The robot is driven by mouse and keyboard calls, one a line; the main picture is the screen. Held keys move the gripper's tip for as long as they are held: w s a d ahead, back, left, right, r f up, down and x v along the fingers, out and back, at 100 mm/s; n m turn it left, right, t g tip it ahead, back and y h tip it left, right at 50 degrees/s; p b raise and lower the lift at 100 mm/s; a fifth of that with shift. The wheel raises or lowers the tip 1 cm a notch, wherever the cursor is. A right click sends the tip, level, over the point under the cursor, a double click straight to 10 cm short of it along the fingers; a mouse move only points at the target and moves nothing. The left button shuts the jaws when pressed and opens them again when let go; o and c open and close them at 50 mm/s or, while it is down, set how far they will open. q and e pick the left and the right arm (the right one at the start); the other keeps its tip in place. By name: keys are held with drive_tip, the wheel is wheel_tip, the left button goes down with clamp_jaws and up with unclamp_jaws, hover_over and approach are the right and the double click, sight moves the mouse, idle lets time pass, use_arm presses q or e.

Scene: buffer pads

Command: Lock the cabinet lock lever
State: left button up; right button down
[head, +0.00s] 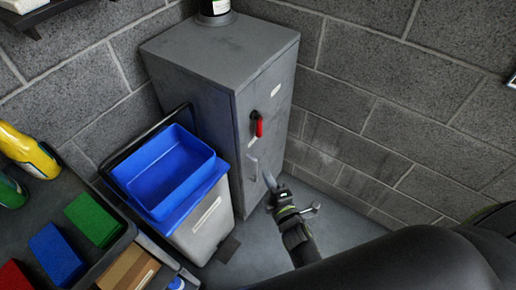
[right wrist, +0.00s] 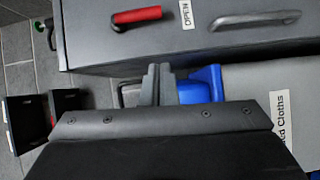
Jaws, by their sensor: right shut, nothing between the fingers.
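The grey cabinet (head: 205,60) stands in the corner with its door facing right. Its red lock lever (head: 258,127) hangs down from a dark pivot on the door. The lever also shows near the top of the right wrist view (right wrist: 138,15), beside a white "OPEN" label (right wrist: 187,14). A grey door handle (head: 252,167) is below the lever; it is also in the wrist view (right wrist: 255,20). My right gripper (head: 270,182) is in front of the door, lower than the lever and apart from it. Its fingers (right wrist: 158,84) are together and empty. My left gripper is out of view.
A light grey bin (head: 203,222) with a blue tray (head: 165,172) stands left of the cabinet. A dark worktop (head: 55,205) with coloured blocks is at the lower left. A block wall (head: 370,120) is behind and to the right.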

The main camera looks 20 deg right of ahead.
drive_tip(key=shift+w+a+r+n, duration=0.15)
drive_tip(key=shift+r+n, duration=0.15)
drive_tip(key=shift+r, duration=0.3)
drive_tip(key=b, duration=0.3)
approach(257, 125)
drive_tip(key=w+a+f, duration=0.3)
drive_tip(key=f, duration=0.1)
drive_tip(key=shift+w+d+r+b, duration=0.1)
drive_tip(key=shift+w+d+b, duration=0.15)
drive_tip(key=shift+w+d, duration=0.45)
drive_tip(key=shift+w+d+b, duration=0.2)
drive_tip(key=shift+w+d, duration=0.15)
drive_tip(key=shift+w, duration=0.55)
